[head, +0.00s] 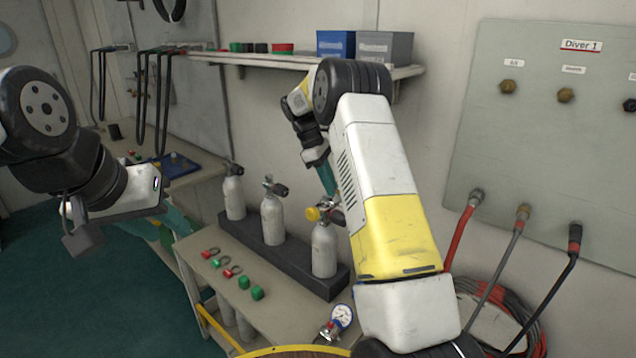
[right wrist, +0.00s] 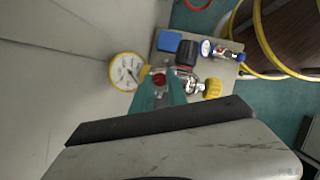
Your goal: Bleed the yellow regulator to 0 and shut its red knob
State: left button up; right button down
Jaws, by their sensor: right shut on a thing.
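The yellow regulator sits on top of the rightmost grey cylinder (head: 324,250); its yellow knob (head: 312,214) shows beside my right fingers. In the right wrist view its yellow-rimmed gauge (right wrist: 127,71) faces the camera, with a dark needle too small to read. The red knob (right wrist: 159,79) sits between my teal right fingers, which are shut on it. The yellow knob (right wrist: 213,87) is to the right. My right gripper (head: 328,180) comes down over the cylinder; my forearm hides part of it.
Two more grey cylinders (head: 272,218) stand left in the black rack (head: 290,266). Red and green caps lie on the bench (head: 205,245). A loose blue-rimmed gauge (head: 341,316) lies at the bench's front right. The Diver 1 panel (head: 560,150) with hoses is at right.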

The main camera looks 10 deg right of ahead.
jog(key=m+g, duration=0.1)
jog(key=m, duration=0.2)
jog(key=m+y, duration=0.1)
jog(key=m, duration=0.2)
jog(key=shift+w+d+g+y, duration=0.2)
jog(key=shift+g+y, duration=0.1)
jog(key=shift+g, duration=0.1)
dwell(0.3)
jog(key=c, duration=1.3)
grip_release()
